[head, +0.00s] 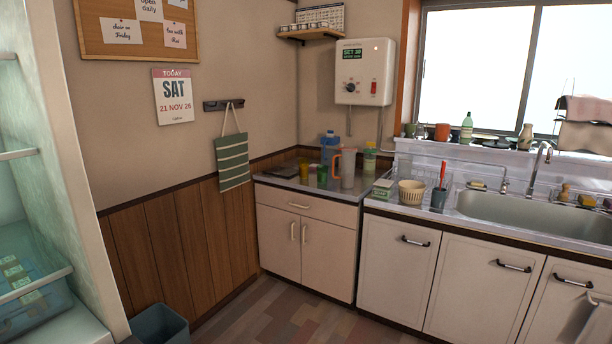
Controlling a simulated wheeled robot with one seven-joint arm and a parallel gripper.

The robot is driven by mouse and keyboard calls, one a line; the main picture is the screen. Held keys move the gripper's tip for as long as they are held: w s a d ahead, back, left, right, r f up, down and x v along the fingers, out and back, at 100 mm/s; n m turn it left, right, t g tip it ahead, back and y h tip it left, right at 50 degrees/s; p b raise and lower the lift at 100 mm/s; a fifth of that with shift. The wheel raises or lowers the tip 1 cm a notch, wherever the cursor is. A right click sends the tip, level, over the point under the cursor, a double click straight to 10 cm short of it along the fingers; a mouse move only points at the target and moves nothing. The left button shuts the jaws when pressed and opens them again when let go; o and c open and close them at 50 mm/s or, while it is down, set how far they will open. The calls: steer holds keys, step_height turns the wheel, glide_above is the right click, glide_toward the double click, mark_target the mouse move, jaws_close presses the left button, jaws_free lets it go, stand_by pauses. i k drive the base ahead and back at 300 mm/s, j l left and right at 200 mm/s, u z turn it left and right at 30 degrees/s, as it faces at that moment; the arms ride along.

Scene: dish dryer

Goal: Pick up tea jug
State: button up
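On the far counter in the corner stands a pale, tall jug-like vessel (348,168) with an orange handle on its left side. It looks like the tea jug, but it is small here and I cannot be sure. A blue container (329,144) stands behind it to the left. My gripper is not in view.
The corner counter (284,178) stands above a closed pale cabinet (307,240). To its right are a bowl (411,191), a dark cup with a red-handled tool (439,198) and the sink (520,218). A bin (160,325) stands at lower left. The floor (290,322) before the cabinet looks clear.

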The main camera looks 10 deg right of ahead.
mark_target(348, 156)
steer(key=i+j+z, duration=0.1)
steer(key=z, duration=0.15)
steer(key=i+u, duration=0.1)
steer(key=i, duration=0.4)
steer(key=i+l, duration=0.1)
steer(key=i, duration=0.4)
steer(key=i+u, duration=0.15)
steer(key=i, duration=0.35)
steer(key=i+l+u, duration=0.1)
steer(key=i, duration=0.4)
steer(key=i+l+u, duration=0.1)
steer(key=i+l, duration=0.15)
steer(key=i, duration=0.25)
steer(key=i+l, duration=0.2)
steer(key=i, duration=0.3)
steer(key=i+l+u, duration=0.15)
steer(key=i, duration=0.3)
